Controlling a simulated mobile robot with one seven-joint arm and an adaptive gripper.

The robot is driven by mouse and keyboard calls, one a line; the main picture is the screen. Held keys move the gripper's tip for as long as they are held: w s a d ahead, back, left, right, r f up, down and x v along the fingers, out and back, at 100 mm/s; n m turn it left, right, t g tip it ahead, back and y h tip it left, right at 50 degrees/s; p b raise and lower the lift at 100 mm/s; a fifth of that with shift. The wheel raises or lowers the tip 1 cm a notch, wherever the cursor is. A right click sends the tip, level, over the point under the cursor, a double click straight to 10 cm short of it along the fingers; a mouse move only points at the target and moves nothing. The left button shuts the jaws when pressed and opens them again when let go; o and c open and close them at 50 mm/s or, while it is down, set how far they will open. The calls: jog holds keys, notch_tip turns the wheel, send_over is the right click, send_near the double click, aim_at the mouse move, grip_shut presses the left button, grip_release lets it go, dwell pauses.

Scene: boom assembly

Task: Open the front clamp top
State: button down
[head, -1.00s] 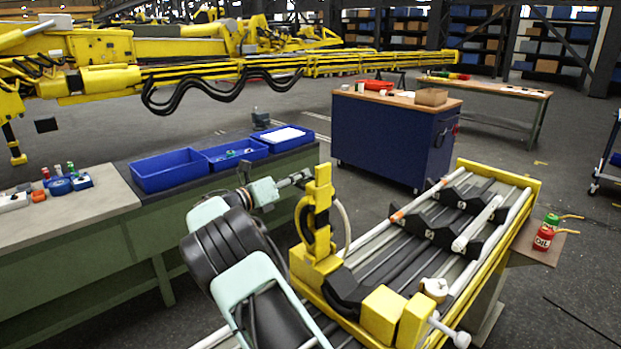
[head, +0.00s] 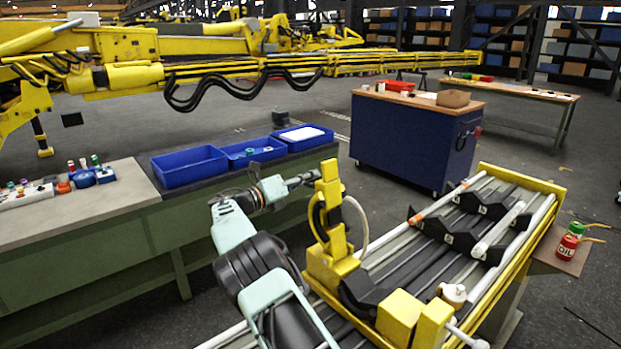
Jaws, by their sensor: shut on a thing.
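The front clamp top (head: 329,190) is a yellow arm with a black curved pad, on the near-left side of the yellow rack in the head view. It stands raised on its yellow hinge block (head: 332,267), leaning slightly left. The clamp's lower part, with a black cradle (head: 366,290) and a yellow block (head: 399,317), is uncovered. My gripper (head: 309,179) reaches from the left and is shut on the upper part of the clamp top. Its fingertips are small and partly hidden there. A white-handled bolt (head: 470,338) sticks out at the near right.
A green bench with blue bins (head: 190,167) stands behind my arm on the left. A pale hose (head: 361,222) loops beside the clamp top. Black V-blocks (head: 450,232) and a white cylinder (head: 497,230) lie farther along the rack. A blue cabinet (head: 405,140) stands behind.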

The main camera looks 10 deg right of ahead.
jog(key=shift+s+d+f, duration=0.1)
jog(key=shift+s+f, duration=0.05)
jog(key=shift+f, duration=0.4)
jog(key=shift+s+d+f, duration=0.1)
jog(key=shift+f, duration=0.45)
jog(key=c, duration=2)
grip_release()
jog(key=shift+a, duration=0.1)
jog(key=shift+r+v, duration=0.25)
jog(key=shift+v, duration=1.75)
jog(key=shift+r+v, duration=0.3)
jog(key=shift+v, duration=1.7)
jog(key=shift+r+v, duration=0.25)
jog(key=shift+v, duration=1.8)
jog(key=shift+w+r, duration=0.1)
jog(key=shift+w, duration=0.1)
